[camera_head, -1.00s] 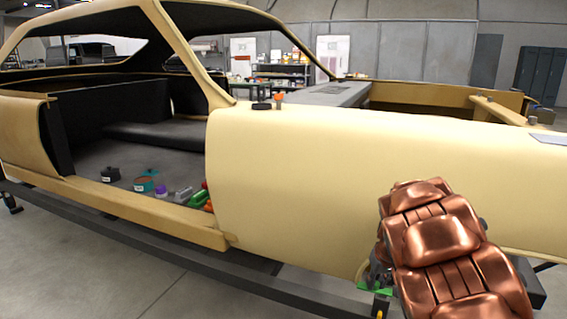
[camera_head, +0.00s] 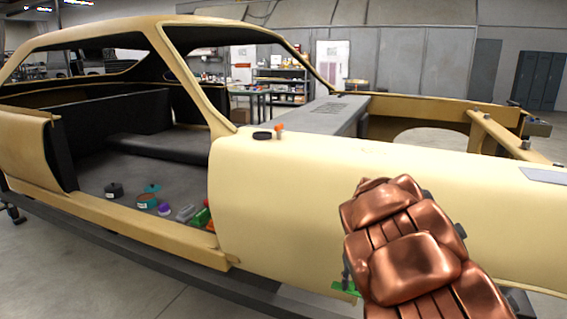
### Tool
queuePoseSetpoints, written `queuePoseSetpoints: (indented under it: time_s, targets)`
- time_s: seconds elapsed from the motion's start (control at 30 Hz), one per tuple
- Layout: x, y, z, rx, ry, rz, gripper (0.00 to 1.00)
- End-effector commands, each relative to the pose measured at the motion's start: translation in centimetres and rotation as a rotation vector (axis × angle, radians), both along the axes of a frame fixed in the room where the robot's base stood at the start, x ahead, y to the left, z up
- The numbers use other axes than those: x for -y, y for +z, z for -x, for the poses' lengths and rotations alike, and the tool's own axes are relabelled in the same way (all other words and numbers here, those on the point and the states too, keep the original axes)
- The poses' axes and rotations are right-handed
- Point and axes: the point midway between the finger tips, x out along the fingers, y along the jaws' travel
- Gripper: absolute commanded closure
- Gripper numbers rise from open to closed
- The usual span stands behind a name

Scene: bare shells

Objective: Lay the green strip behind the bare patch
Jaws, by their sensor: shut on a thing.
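A green strip (camera_head: 340,288) shows low beside my copper-coloured arm, in front of the cream car shell's side. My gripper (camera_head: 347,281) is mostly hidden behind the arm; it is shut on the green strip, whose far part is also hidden. A flat light-grey patch (camera_head: 545,175) lies on the top of the cream fender at the right edge, cut off by the frame. It looks like the bare patch, but I cannot be sure. The strip is lower than this patch and well to its left, apart from it.
A black disc (camera_head: 262,135) and an orange-topped piece (camera_head: 279,131) stand on the cowl. Several small pots and blocks, including a purple one (camera_head: 164,208), sit on the shell's floor. The fender top between cowl and grey patch looks clear. A cream bar (camera_head: 497,135) crosses the open front bay.

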Motion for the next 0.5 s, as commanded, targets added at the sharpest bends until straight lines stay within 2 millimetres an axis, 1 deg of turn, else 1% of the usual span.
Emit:
queuePoseSetpoints:
  time_s: [0.03, 0.5]
  targets:
    - [0.0, 1.5, 0.1, -0.001, -0.001, 0.0, 0.96]
    - [0.1, 6.2, 1.0, 0.0, -0.004, 0.001, 0.96]
